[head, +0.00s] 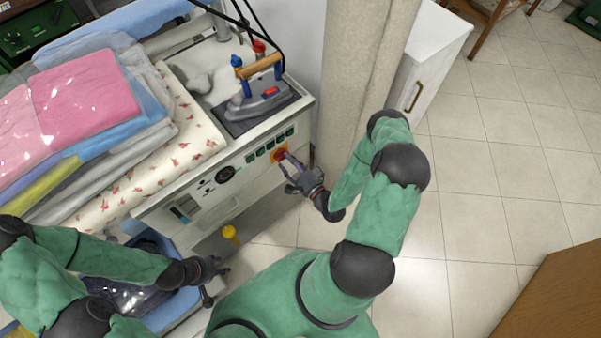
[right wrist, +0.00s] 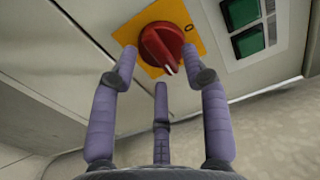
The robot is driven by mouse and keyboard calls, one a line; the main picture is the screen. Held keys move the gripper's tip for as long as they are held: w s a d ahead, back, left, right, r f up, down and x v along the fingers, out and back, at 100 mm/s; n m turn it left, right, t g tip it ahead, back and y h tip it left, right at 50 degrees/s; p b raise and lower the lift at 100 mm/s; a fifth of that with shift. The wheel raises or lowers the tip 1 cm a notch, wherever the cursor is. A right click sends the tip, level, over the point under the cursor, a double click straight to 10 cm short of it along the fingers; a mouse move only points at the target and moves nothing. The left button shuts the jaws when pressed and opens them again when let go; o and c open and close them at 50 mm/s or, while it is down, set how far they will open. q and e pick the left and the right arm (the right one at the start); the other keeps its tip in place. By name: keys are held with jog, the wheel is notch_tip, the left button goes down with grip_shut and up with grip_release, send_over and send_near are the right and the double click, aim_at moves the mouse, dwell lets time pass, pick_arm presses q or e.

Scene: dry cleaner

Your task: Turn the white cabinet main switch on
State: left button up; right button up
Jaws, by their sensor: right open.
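The main switch is a red rotary knob (right wrist: 162,45) on a yellow plate (right wrist: 192,14) on the white cabinet's front panel. It also shows in the head view (head: 279,154). A white mark on the knob points down and slightly right; a "0" is printed at the plate's right. My right gripper (right wrist: 160,80) is open, its fingers spread around the knob's lower side; I cannot tell if they touch it. In the head view my right gripper (head: 290,165) is at the white cabinet (head: 190,212). My left gripper (head: 208,270) is low at the left, its opening unclear.
Green push buttons (right wrist: 244,26) sit right of the knob. An iron (head: 262,97) rests on top of the cabinet. Folded clothes (head: 85,95) are stacked at the left. A beige curtain (head: 365,60) hangs behind my right arm. Open tiled floor (head: 500,160) lies to the right.

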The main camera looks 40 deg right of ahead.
jog(key=s, duration=1.1)
jog(key=shift+d, duration=0.45)
jog(key=w+a+f+n+g+y+p, duration=0.1)
jog(key=w+a+f+n+g, duration=0.2)
jog(key=a+n+g, duration=0.15)
jog(key=w+a+f+n+g+y, duration=0.2)
jog(key=a+f+n+g, duration=0.1)
jog(key=a+n+g, duration=0.15)
jog(key=s+a+r+n+g+p, duration=0.1)
jog(key=s+a+r+n+g, duration=0.2)
jog(key=s+a+n+g, duration=0.2)
jog(key=s+a+g, duration=0.3)
jog(key=s+a, duration=0.2)
jog(key=shift+a+n+g+h, duration=0.3)
jog(key=shift+n, duration=0.1)
